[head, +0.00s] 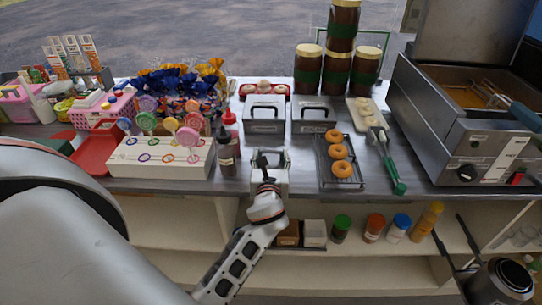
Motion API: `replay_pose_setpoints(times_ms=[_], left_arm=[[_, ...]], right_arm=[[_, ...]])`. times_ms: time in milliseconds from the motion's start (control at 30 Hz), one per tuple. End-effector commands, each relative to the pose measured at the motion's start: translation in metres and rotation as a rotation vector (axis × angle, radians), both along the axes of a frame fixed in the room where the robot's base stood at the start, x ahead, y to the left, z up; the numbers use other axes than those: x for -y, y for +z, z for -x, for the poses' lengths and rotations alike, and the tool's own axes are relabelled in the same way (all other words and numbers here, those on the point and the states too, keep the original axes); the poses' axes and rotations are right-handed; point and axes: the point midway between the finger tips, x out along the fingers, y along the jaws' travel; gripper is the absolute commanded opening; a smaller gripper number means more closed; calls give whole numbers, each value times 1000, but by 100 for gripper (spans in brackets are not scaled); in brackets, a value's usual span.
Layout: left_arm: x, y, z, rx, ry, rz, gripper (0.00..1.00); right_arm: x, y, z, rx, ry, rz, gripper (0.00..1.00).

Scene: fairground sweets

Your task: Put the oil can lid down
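A silver can with a dark round top (503,279) stands low at the bottom right, below the counter, and is cut by the frame's lower part. I take it for the oil can; I cannot tell whether a lid is on it. My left gripper (265,166) is at the counter's front edge, in the middle of the view, far left of the can. Its dark fingers show small against a pale grey block-like shape, and I cannot tell whether they are apart or hold anything. No separate lid can be made out. My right gripper is not seen.
A steel fryer (470,150) fills the counter's right. A rack of doughnuts (340,172), green-handled tongs (390,168), a dark bottle (226,155) and a lollipop stand (150,160) line the counter. Shelf jars (374,228) stand below. Dark bars are near the can.

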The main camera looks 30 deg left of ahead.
Motion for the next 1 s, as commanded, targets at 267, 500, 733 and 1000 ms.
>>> replay_pose_setpoints(times_ms=[267, 500, 733, 1000], left_arm=[[0, 0, 0, -1, 0, 1, 67], [3, 3, 5, -1, -1, 1, 67], [25, 8, 39, -2, -2, 3, 67], [51, 17, 82, -1, 0, 2, 67]], right_arm=[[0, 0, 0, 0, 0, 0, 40], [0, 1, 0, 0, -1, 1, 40], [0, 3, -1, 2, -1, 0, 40], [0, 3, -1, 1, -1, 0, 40]])
